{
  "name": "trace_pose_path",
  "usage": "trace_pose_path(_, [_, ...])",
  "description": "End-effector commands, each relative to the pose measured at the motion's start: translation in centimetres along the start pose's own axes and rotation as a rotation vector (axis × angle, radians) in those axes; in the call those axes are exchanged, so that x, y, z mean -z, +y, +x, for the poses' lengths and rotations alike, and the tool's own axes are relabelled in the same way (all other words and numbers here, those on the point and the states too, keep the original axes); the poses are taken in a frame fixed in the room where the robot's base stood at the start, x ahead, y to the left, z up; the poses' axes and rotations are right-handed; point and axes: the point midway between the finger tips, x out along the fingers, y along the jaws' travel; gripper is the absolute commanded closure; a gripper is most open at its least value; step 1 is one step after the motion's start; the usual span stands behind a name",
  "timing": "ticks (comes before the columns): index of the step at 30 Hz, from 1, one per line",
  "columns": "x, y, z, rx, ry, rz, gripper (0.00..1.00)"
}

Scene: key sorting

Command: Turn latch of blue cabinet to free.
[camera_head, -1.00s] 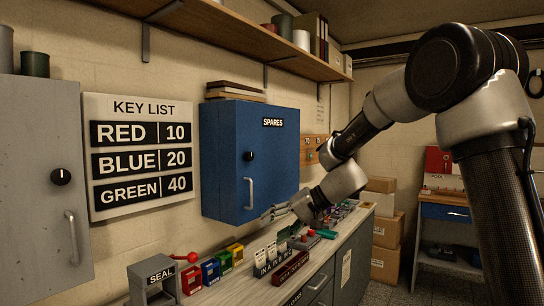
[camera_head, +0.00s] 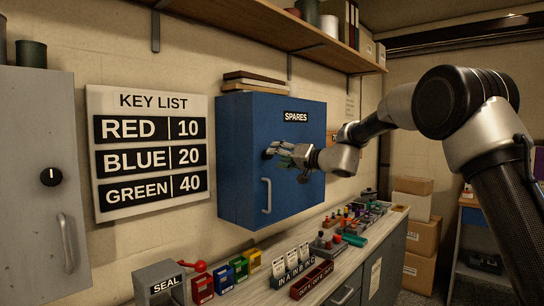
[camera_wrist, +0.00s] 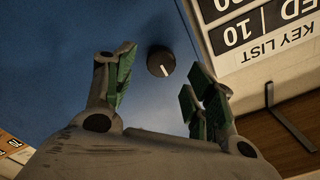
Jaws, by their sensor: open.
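The blue cabinet (camera_head: 236,180), labelled SPARES, hangs on the wall with its door shut and a grey handle (camera_head: 267,195) low on the left of the door. Its latch is a round black knob (camera_wrist: 160,63) with a white mark, which points down and slightly right in the wrist view. My gripper (camera_head: 277,152) is in front of the door at knob height and hides most or all of the knob in the head view. In the wrist view, my gripper (camera_wrist: 158,76) is open, its green-padded fingers either side of the knob, with no clear contact.
A key list board (camera_head: 150,102) hangs left of the cabinet, and a grey cabinet (camera_head: 50,240) with its own knob stands at far left. The counter (camera_head: 240,292) below holds coloured boxes, trays and keys. A shelf (camera_head: 230,22) runs above.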

Motion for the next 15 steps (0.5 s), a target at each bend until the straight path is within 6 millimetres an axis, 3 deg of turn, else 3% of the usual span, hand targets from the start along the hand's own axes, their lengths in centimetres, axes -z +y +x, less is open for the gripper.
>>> trace_pose_path(6, [-0.1,0.0,3.2,0.001,-0.002,0.0,0.45])
trace_pose_path(15, [-0.1,0.0,4.1,0.0,-0.001,0.001,0.45])
